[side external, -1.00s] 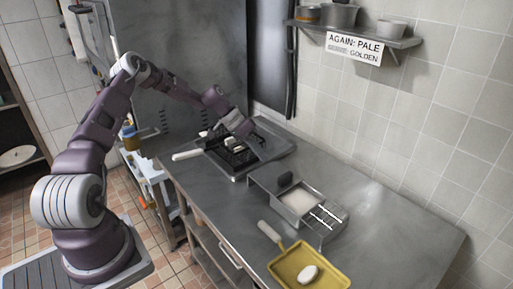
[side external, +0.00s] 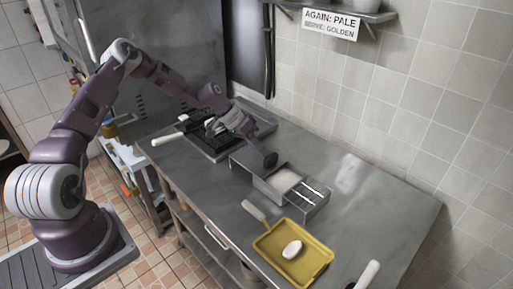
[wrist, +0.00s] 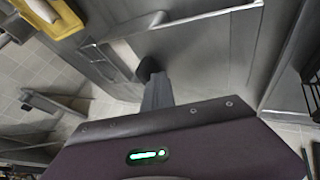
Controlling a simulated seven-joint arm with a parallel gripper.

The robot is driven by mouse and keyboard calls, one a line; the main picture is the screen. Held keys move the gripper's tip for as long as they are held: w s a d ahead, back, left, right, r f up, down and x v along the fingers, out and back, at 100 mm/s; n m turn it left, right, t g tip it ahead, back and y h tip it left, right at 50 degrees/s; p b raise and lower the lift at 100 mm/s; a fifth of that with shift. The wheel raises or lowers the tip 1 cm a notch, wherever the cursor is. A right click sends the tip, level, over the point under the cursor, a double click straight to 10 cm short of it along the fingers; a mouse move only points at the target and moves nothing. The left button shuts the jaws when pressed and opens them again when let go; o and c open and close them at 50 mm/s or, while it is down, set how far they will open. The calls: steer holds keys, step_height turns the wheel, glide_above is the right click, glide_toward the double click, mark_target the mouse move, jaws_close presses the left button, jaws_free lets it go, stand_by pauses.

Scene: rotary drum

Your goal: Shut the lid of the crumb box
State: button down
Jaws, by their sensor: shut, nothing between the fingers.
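The crumb box (side external: 262,187) is an open metal box on the steel counter, with pale crumbs inside. Its lid (side external: 246,163) is open, leaning at the box's left side, with a dark rounded knob (side external: 270,160). My gripper (side external: 260,148) is shut and empty. It points down right at the knob, with its tips very close to it. In the wrist view the shut fingers (wrist: 156,88) end at a dark piece that looks like the knob (wrist: 150,68). I cannot tell whether they touch.
A wire rack (side external: 313,198) adjoins the box's right side. A yellow tray (side external: 311,262) with a white piece lies in front. A black grill pan (side external: 205,145) with a white handle is behind left, near my arm. The counter right of the rack is clear.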

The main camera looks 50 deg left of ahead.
mark_target(269, 158)
steer(key=d, duration=0.9)
steer(key=a, duration=0.5)
steer(key=shift+s+r, duration=0.1)
steer(key=shift+r, duration=0.15)
steer(key=v, duration=0.9)
steer(key=shift+r, duration=0.15)
steer(key=shift+s, duration=0.15)
